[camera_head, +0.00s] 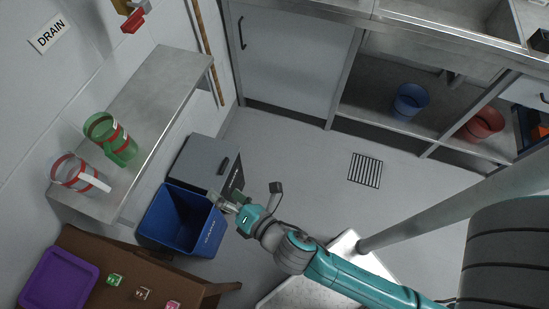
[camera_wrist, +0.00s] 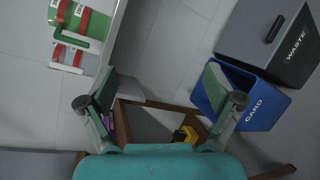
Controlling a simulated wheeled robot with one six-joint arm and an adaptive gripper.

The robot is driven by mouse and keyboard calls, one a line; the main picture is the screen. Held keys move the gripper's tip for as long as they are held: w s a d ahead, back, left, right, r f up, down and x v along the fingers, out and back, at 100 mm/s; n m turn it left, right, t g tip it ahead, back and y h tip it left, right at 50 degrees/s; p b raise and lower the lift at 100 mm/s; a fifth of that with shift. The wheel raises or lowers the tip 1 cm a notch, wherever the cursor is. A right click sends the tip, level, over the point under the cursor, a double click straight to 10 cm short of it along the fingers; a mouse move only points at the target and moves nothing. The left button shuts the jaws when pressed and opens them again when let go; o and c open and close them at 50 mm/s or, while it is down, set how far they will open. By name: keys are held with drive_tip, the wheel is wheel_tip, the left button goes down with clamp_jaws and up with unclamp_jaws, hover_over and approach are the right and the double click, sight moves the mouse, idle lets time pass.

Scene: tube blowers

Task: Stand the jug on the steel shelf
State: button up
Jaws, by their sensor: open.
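Two jugs stand on the steel shelf (camera_head: 165,88) at the left wall. The green jug (camera_head: 103,128) has red bands and a green handle; the clear jug (camera_head: 66,170) beside it, nearer the shelf's near end, has red bands and a white handle. Both also show at the upper left of the wrist view, the green jug (camera_wrist: 90,22) above the clear jug (camera_wrist: 70,57). My gripper (camera_head: 224,202) is open and empty, to the right of the shelf and apart from both jugs, by the blue bin. Its spread fingers (camera_wrist: 158,95) show in the wrist view.
The blue card bin (camera_head: 160,238) and grey waste bin (camera_head: 195,165) stand between shelf and gripper. A brown table (camera_head: 85,248) with a purple tray (camera_head: 58,280) and small items is at lower left. Blue (camera_head: 410,101) and red buckets (camera_head: 483,124) sit under the counter. Floor around the drain grate (camera_head: 365,170) is clear.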

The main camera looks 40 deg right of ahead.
drive_tip(key=s+d+r+m+h, duration=0.1)
drive_tip(key=s+d+m, duration=0.5)
drive_tip(key=s+m, duration=0.6)
drive_tip(key=s+d+r+m+h, duration=0.2)
drive_tip(key=s+d+r+m, duration=0.2)
drive_tip(key=s+m, duration=0.8)
drive_tip(key=shift+s+d+r+m+h, duration=0.15)
drive_tip(key=shift+s+d+m+h, duration=0.15)
drive_tip(key=shift+d+m, duration=1.1)
